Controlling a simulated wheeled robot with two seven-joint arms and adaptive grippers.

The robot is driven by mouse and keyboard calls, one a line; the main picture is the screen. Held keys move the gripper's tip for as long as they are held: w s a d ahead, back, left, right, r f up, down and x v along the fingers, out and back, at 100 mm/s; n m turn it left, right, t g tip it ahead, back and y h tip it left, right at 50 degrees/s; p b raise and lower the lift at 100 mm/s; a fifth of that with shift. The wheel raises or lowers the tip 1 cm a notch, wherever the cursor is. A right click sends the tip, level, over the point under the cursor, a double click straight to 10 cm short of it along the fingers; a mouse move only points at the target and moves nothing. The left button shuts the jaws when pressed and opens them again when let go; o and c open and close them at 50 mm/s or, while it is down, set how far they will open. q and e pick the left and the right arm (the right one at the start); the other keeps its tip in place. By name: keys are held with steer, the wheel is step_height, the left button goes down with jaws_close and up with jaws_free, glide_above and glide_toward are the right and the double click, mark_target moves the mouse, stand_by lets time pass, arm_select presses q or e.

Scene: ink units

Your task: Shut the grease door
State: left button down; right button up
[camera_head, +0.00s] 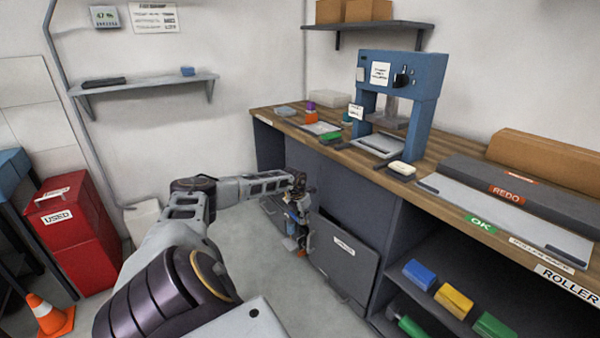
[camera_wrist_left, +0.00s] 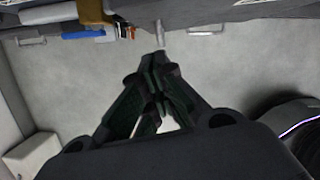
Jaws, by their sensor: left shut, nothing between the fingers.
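A grey labelled door panel (camera_head: 345,262) is on the front of the workbench, low down in the head view. Its label is too small to read, so I cannot tell if it is the grease door or how far it stands open. My left gripper (camera_head: 291,244) points down in front of the bench, just left of this panel. Its fingers show together and empty over the floor in the left wrist view (camera_wrist_left: 158,68). Whether it touches the bench front is unclear. A light bar handle (camera_wrist_left: 204,30) shows near the bench front there. My right gripper is out of view.
The wooden bench top (camera_head: 455,200) carries a blue press (camera_head: 432,75) and a roller unit (camera_head: 500,185). Blue, yellow and green items sit on the open shelf at right. A red bin (camera_head: 75,235) and an orange cone (camera_head: 50,315) stand left. Floor between is clear.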

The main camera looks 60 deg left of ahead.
arm_select(q)
steer(key=p+v, duration=0.2)
steer(key=v, duration=0.4)
steer(key=shift+r, duration=0.25)
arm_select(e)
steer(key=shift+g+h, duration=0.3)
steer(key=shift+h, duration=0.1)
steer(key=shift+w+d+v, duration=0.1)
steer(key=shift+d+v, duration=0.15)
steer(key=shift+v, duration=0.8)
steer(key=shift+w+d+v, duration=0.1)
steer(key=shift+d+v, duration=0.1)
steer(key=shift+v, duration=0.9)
arm_select(q)
steer(key=shift+s+a+f, duration=0.1)
steer(key=shift+s, duration=0.05)
